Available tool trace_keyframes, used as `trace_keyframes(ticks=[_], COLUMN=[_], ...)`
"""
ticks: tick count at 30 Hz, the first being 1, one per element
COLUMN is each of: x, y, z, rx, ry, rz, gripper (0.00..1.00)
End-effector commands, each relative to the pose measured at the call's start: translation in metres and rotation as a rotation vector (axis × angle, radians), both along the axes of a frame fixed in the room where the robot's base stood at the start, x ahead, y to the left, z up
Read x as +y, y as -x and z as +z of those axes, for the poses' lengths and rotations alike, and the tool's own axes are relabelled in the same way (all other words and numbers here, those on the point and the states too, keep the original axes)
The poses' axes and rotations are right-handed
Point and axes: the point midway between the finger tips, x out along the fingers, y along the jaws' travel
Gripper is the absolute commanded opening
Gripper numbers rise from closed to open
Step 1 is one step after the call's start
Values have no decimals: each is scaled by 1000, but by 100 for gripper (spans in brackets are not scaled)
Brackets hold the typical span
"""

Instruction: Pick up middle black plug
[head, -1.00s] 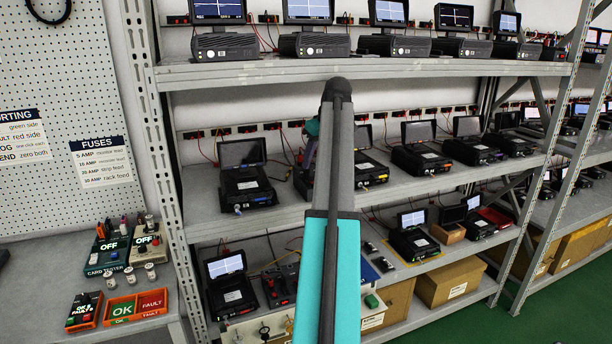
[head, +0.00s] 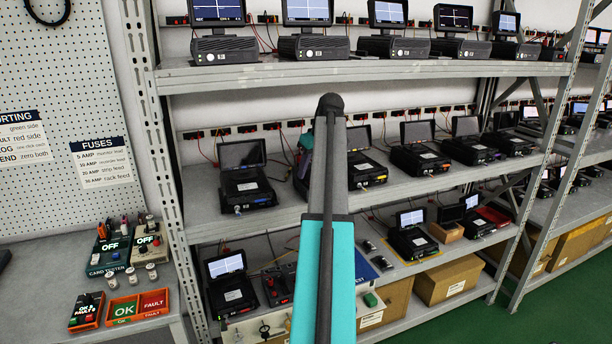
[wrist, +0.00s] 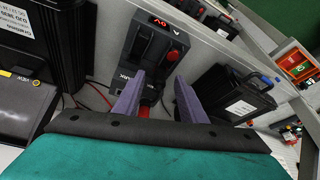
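In the wrist view, my gripper (wrist: 157,90) has two purple fingers spread apart with a gap between them. Past the fingertips, on the grey strip, is a dark unit (wrist: 150,50) with a lit red display and a red button. A dark block at its lower end, between the fingers, looks like the black plug (wrist: 151,91); a red part shows below it. I cannot tell whether either finger touches it. In the head view my arm hides most of the gripper and the plug at the middle shelf's back rail.
Black test units (head: 247,186) and (head: 420,158) stand on the middle shelf (head: 290,202) on both sides of my arm. The upper shelf (head: 400,68) runs above. Thin red and black leads hang along the back. In the wrist view, a black case (wrist: 238,95) is close on the right.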

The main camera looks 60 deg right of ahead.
Motion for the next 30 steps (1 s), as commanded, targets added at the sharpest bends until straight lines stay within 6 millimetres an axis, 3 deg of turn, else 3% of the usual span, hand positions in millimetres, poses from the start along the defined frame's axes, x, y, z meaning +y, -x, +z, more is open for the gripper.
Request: trace_keyframes(ticks=[9,25,30], x=[-2,-2,-2], y=[-8,-8,-8], z=[-19,-20,-20], rx=[0,0,0], ry=[0,0,0], rz=[0,1,1], gripper=[38,38,11])
